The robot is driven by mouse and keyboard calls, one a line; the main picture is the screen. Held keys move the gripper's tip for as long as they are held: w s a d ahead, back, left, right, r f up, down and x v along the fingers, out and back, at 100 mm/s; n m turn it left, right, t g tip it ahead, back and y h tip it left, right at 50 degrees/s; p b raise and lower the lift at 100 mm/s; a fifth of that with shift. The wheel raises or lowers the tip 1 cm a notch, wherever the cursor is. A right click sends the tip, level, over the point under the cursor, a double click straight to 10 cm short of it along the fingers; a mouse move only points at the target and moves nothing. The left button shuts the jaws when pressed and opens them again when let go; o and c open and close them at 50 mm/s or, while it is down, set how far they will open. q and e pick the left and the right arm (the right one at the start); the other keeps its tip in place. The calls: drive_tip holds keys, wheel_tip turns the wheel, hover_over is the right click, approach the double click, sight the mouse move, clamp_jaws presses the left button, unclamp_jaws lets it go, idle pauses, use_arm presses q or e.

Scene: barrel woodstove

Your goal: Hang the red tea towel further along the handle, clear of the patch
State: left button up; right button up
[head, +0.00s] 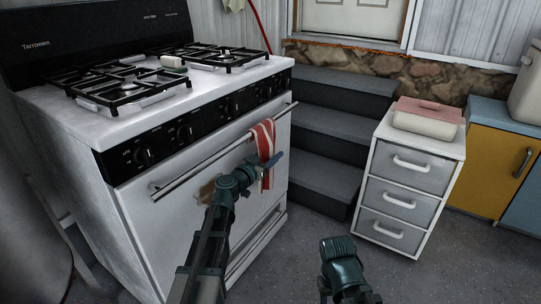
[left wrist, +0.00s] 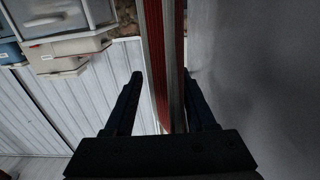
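The red tea towel (head: 264,140) with pale stripes hangs over the oven handle (head: 215,157), near the handle's right end. A brownish patch (head: 206,191) shows on the white oven door, left of the towel and partly hidden by my left arm. My left gripper (head: 275,161) is at the towel's lower part. In the left wrist view, the left gripper (left wrist: 162,85) is open, its fingers apart with the towel (left wrist: 166,60) seen edge-on between them, nearer the right finger. The right gripper's fingers do not show; only part of my right arm is at the bottom.
The stove (head: 190,105) has black grates and a small pale block (head: 173,63) on top. Dark steps (head: 325,135) rise to the right of it. A white drawer unit (head: 408,180) carries a pink-lidded container (head: 427,118). Floor between them is clear.

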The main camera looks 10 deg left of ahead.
use_arm(q)
drive_tip(key=shift+o, duration=1.3)
drive_tip(key=shift+s, duration=0.1)
drive_tip(key=v, duration=1.3)
drive_tip(key=shift+s+a, duration=0.15)
drive_tip(key=shift+s, duration=0.15)
